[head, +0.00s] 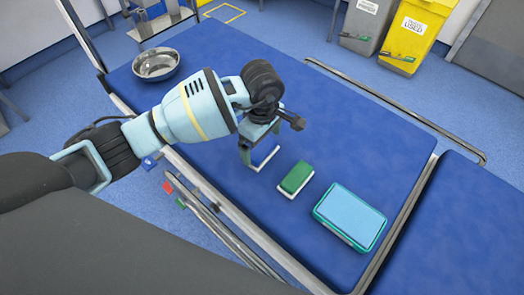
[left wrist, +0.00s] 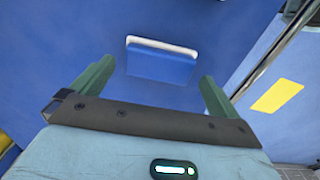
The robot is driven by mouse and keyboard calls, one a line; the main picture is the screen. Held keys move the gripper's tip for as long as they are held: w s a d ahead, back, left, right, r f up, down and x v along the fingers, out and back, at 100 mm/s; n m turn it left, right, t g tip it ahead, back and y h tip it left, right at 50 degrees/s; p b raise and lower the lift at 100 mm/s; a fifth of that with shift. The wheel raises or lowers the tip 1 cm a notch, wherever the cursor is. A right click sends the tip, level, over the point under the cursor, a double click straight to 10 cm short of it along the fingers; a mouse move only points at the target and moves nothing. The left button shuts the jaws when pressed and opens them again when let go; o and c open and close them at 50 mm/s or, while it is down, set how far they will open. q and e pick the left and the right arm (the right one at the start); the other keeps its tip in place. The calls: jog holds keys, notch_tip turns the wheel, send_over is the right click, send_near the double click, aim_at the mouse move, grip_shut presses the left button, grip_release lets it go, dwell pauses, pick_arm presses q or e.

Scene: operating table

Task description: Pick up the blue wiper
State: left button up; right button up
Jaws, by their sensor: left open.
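The blue wiper, a small blue block with a white edge, lies on the blue operating table. In the head view the wiper (head: 263,158) is partly hidden by my left gripper (head: 257,156). The left wrist view shows the wiper (left wrist: 161,62) between and beyond the fingers of the left gripper (left wrist: 157,80). The left gripper is open and empty, pointing down just above the wiper. I cannot tell the exact height gap. My right gripper is not in view.
A green wiper (head: 297,177) with a white base lies to the right on the table (head: 350,125). A metal bowl (head: 156,64) stands at the far left. Metal rails run along the table's sides.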

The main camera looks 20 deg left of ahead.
pick_arm(q)
notch_tip(320, 180, down, 2)
jog(key=shift+f, duration=0.1)
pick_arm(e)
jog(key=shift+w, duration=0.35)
pick_arm(q)
jog(key=c, duration=0.9)
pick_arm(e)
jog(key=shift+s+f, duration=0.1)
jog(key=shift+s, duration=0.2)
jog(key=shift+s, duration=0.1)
pick_arm(q)
jog(key=shift+r, duration=0.45)
notch_tip(320, 180, up, 3)
jog(key=shift+s, duration=0.15)
jog(key=s, duration=0.5)
jog(key=s+p, duration=0.1)
jog(key=s, duration=0.4)
jog(key=s+r, duration=0.1)
jog(key=s, duration=0.4)
jog(key=shift+s+a+r+p, duration=0.1)
jog(key=shift+s+a+p, duration=0.1)
jog(key=shift+s+p, duration=0.15)
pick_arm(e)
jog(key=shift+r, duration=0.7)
